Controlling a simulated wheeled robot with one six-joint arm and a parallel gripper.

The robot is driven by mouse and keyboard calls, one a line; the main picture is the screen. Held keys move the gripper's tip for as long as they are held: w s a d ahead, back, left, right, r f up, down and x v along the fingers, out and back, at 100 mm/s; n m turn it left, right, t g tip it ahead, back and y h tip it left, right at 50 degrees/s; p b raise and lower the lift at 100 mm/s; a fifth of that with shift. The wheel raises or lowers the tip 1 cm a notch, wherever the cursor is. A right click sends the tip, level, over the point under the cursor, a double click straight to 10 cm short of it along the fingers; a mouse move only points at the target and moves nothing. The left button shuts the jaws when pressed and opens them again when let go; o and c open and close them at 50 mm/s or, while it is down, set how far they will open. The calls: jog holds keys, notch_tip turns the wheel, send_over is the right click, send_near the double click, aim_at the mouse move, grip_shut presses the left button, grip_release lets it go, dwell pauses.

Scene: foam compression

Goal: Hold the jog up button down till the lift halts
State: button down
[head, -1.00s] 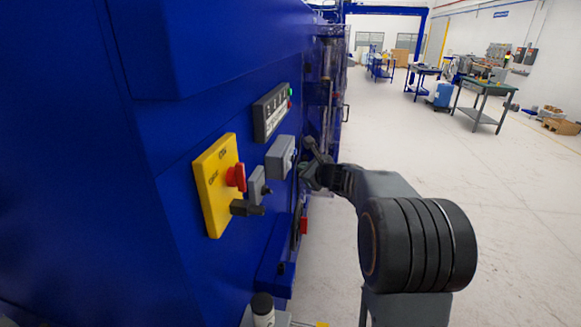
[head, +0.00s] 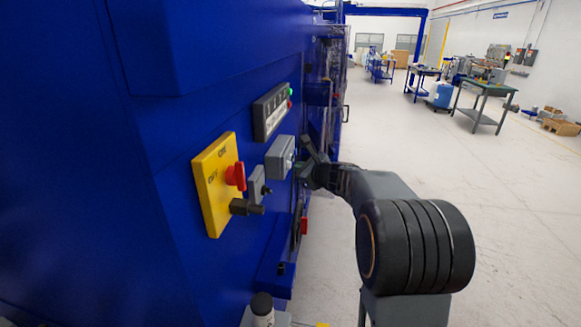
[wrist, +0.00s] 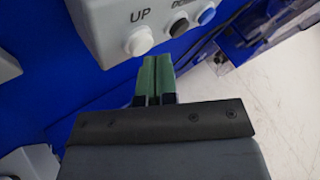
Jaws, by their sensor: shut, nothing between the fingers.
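The jog box is a light grey box on the blue machine's side (head: 280,158); it also shows at the top of the wrist view (wrist: 103,25). A white round button marked UP (wrist: 138,42) is on it. My gripper (wrist: 156,58) has its two green fingers together with nothing between them. In the wrist view the fingertips are just below and right of the UP button, with no overlap. I cannot tell how far they are from the box face. In the head view my gripper (head: 303,166) is beside the box, at its right.
A dark button (wrist: 178,28) and a blue button (wrist: 207,15) sit right of UP. A yellow panel with a red knob (head: 212,185), a small grey switch box (head: 257,186) and a dark display panel (head: 270,112) are nearby. Open floor (head: 400,140) lies right.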

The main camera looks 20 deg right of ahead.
jog(key=shift+w+a, duration=0.15)
jog(key=shift+a, duration=0.2)
dwell(1.3)
jog(key=shift+d, duration=0.15)
dwell(5.9)
jog(key=shift+s+d, duration=0.4)
jog(key=shift+d, duration=0.2)
